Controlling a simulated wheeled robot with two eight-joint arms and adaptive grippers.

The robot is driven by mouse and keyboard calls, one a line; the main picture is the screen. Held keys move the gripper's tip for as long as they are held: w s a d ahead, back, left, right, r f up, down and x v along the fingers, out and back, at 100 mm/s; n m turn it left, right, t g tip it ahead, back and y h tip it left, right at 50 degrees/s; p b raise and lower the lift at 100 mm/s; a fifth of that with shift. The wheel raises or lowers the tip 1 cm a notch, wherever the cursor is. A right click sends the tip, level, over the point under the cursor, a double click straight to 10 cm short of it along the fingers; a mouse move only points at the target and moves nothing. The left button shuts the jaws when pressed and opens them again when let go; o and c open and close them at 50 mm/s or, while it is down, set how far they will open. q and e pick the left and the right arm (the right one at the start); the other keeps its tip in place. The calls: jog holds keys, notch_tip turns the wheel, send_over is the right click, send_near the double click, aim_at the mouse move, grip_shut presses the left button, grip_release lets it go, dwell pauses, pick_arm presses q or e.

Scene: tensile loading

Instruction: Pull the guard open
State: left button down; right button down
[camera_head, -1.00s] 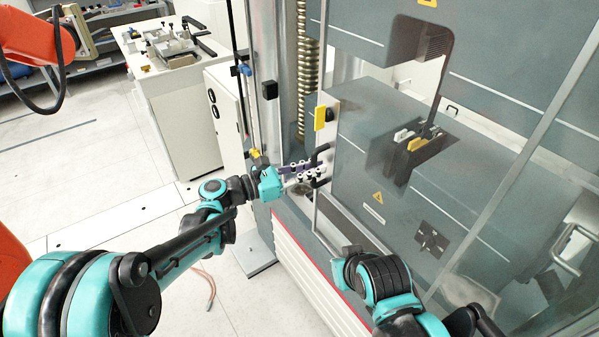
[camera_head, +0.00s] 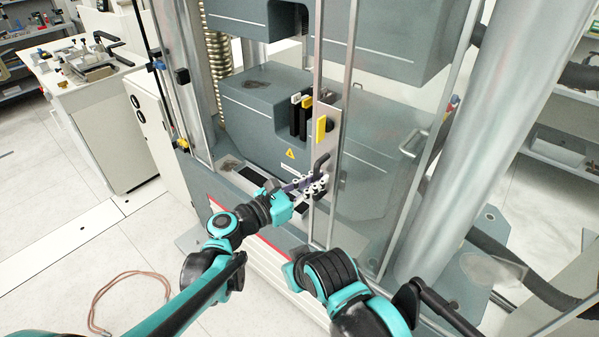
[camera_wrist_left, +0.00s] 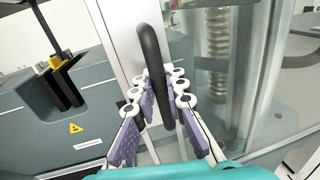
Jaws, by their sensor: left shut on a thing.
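My left gripper (camera_head: 312,185) is shut on the handle. In the left wrist view the black handle (camera_wrist_left: 152,60) stands between the purple-padded white fingers (camera_wrist_left: 158,105), beside the pale edge strip (camera_wrist_left: 112,45). The guard's edge stands well right of the left column, leaving an open gap before the machine. My right arm is at bottom centre; its fingers do not show.
Inside the machine are dark grips (camera_head: 300,115) with white and yellow parts on a grey block (camera_head: 262,105). A thick metal column (camera_head: 500,130) stands at right. A white bench (camera_head: 95,125) is at back left. A thin cable loop (camera_head: 125,290) lies on the floor.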

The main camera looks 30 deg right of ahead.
pick_arm(q)
jog(key=s, duration=0.2)
jog(key=s+d, duration=0.1)
jog(key=s, duration=0.1)
jog(key=s+d, duration=0.1)
jog(key=s, duration=0.1)
jog(key=shift+d, duration=0.25)
jog(key=c, duration=1.5)
grip_release()
jog(key=shift+c, duration=0.2)
jog(key=s+a, duration=0.2)
jog(key=a, duration=0.9)
jog(key=shift+s+a, duration=0.15)
jog(key=shift+a, duration=0.25)
